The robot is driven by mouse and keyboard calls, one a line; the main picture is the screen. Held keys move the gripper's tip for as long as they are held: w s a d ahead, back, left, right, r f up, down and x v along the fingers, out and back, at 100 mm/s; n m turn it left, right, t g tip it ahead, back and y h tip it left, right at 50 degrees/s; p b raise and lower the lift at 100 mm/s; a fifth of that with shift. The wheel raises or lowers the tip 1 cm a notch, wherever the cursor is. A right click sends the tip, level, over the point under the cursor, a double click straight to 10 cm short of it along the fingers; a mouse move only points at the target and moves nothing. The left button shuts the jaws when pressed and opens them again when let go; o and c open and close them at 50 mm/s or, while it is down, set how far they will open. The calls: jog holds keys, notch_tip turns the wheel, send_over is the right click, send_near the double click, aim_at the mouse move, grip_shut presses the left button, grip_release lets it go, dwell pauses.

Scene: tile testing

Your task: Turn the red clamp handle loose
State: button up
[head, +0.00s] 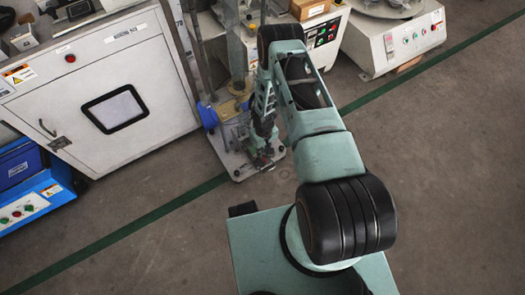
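A small reddish part (262,161), perhaps the clamp handle, shows low on the test stand (239,173), just above its grey base plate. It is small and partly covered, so I cannot make out its shape or angle. My gripper (266,148) points down at the front right of the stand, right at this reddish part. I cannot tell whether the fingers touch it or are around it. The fingers are too small and dark to tell open from shut.
A blue part (207,115) stands at the stand's left side. A white cabinet (150,60) is left, with a blue machine (40,190) at the far left. Grey machines (385,45) stand behind to the right. The floor (450,170) at right is clear.

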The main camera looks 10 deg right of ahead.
aim_at(264, 159)
notch_tip(264, 159, down, 7)
jog(key=b, duration=0.4)
jog(key=shift+f+b, duration=0.9)
jog(key=shift+b, duration=0.3)
jog(key=shift+c, duration=0.3)
grip_shut()
